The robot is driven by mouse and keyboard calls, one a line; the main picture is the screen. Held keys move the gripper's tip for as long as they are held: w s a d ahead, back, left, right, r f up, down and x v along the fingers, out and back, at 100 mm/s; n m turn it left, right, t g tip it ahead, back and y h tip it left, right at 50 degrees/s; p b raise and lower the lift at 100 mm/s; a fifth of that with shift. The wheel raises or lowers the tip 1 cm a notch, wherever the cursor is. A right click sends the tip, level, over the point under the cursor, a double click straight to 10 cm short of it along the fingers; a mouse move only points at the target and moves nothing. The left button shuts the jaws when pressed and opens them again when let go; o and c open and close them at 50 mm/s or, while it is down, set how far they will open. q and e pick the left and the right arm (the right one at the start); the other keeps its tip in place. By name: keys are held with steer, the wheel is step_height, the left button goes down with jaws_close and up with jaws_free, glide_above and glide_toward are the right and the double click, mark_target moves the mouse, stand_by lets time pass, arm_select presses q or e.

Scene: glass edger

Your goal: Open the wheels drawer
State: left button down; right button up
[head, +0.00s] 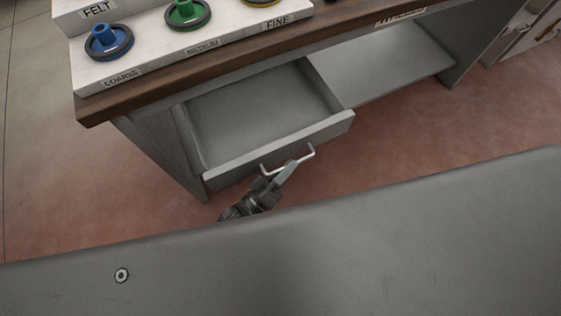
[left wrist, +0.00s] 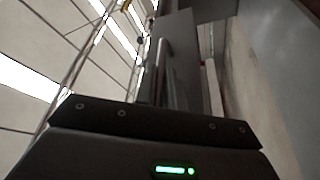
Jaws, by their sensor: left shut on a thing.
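The wheels drawer (head: 255,100) is pulled out from under the wooden bench top in the head view, and its grey inside looks empty. Its bar handle (head: 303,157) is on the front panel. My left gripper (head: 285,171) is at the handle, with its fingers shut on the bar. In the left wrist view the handle bar (left wrist: 163,72) runs upward just beyond the gripper body, close to the drawer front. The fingertips are partly hidden there. My right gripper is in neither view.
On the bench top (head: 190,78) a white stand holds a blue wheel (head: 108,42) marked coarse, a green wheel (head: 187,14) and a yellow one. An open grey shelf (head: 385,68) lies right of the drawer. Reddish floor (head: 420,125) is clear in front.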

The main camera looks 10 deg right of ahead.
arm_select(q)
steer(key=c, duration=1.5)
jaws_free()
steer(key=b+v, duration=0.1)
steer(key=v, duration=0.9)
steer(key=shift+s+a, duration=0.25)
steer(key=shift+a, duration=0.1)
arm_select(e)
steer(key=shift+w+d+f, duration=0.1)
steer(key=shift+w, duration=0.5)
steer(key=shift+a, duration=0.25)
